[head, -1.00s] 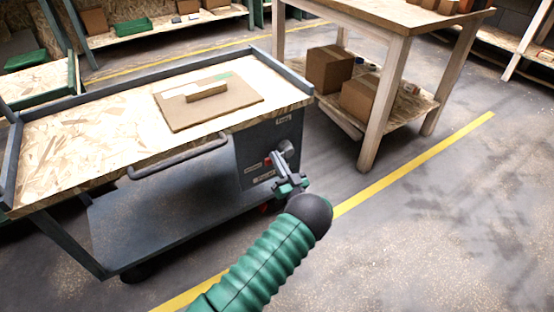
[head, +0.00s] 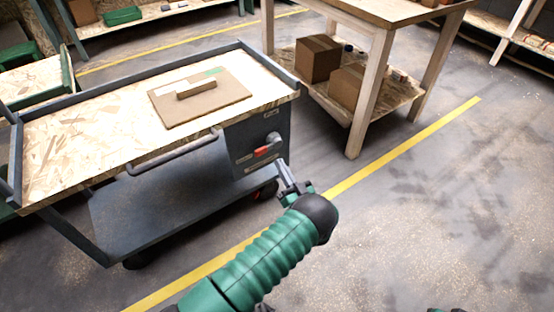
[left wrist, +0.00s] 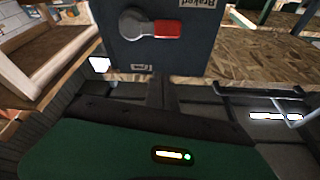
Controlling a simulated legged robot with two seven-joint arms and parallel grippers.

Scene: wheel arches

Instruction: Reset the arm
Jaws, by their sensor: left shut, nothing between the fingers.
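The cart (head: 60,143) stands at the left, with a dark end panel (head: 243,137) carrying a grey round knob with a red-tipped lever (head: 261,151). In the left wrist view the lever (left wrist: 167,28) points right from its knob, near a label reading "Braked" (left wrist: 200,3). My left gripper (head: 284,172) is shut and empty, in front of the panel and apart from the lever. Its narrow dark fingers (left wrist: 161,92) also show in the left wrist view, below the lever. My right gripper cannot be made out; only small dark shapes show at the bottom edge of the head view.
A brown board (head: 222,103) with a small block lies on the cart top. A wooden table (head: 367,90) with cardboard boxes (head: 318,58) on its lower shelf stands beyond the cart. A yellow floor line (head: 400,147) passes under my left arm. The floor at right is clear.

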